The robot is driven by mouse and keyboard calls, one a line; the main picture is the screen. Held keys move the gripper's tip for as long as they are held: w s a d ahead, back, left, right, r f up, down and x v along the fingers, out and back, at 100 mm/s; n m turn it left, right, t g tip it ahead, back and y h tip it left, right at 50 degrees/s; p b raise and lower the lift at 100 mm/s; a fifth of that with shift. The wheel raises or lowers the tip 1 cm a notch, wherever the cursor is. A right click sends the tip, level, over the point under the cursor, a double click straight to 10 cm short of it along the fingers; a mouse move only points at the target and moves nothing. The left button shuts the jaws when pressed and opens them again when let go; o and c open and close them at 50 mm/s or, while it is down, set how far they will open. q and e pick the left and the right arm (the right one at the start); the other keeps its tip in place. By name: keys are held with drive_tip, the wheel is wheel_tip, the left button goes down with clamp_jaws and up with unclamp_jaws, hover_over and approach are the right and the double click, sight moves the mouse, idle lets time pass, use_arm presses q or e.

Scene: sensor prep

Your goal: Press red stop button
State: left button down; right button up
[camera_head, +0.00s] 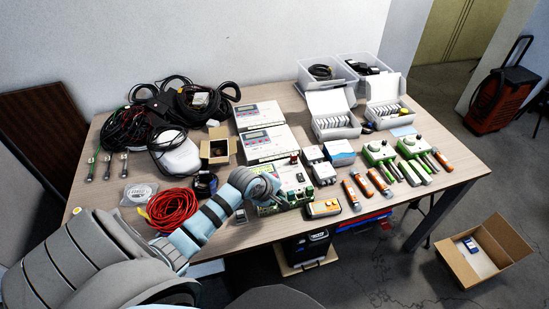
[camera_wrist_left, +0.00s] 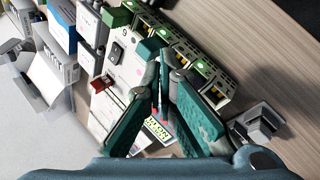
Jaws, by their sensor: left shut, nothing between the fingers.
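A white control unit (camera_head: 291,178) with green terminal blocks stands near the middle of the table. A small red button or switch (camera_wrist_left: 102,83) sits on its face in the left wrist view; it also shows at the unit's back edge in the head view (camera_head: 294,158). I cannot read any stop label on it. My left gripper (camera_head: 274,190) is shut and empty over the unit's left part. In the left wrist view its fingertips (camera_wrist_left: 160,65) are together above the unit's face, to the right of the red part and apart from it. My right gripper is in neither view.
White instruments (camera_head: 262,140) stand behind the unit. A red cable coil (camera_head: 171,208) and a black cable pile (camera_head: 180,105) are left. Green testers (camera_head: 379,151) and orange-handled tools (camera_head: 379,182) lie right.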

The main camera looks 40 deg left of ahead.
use_arm(q)
drive_tip(key=w+a+r+n+t, duration=0.2)
drive_tip(key=w+a+r+n, duration=0.4)
drive_tip(key=w+a+n, duration=0.2)
drive_tip(key=shift+w+a+r+n+y, duration=0.35)
drive_tip(key=shift+w+n, duration=0.3)
drive_tip(key=shift+n, duration=0.35)
drive_tip(key=shift+d+f, duration=0.1)
wheel_tip(320, 180, down, 7)
drive_tip(key=b, duration=0.9)
drive_tip(key=shift+b, duration=0.35)
drive_tip(key=shift+f, duration=0.8)
drive_tip(key=shift+f, duration=0.1)
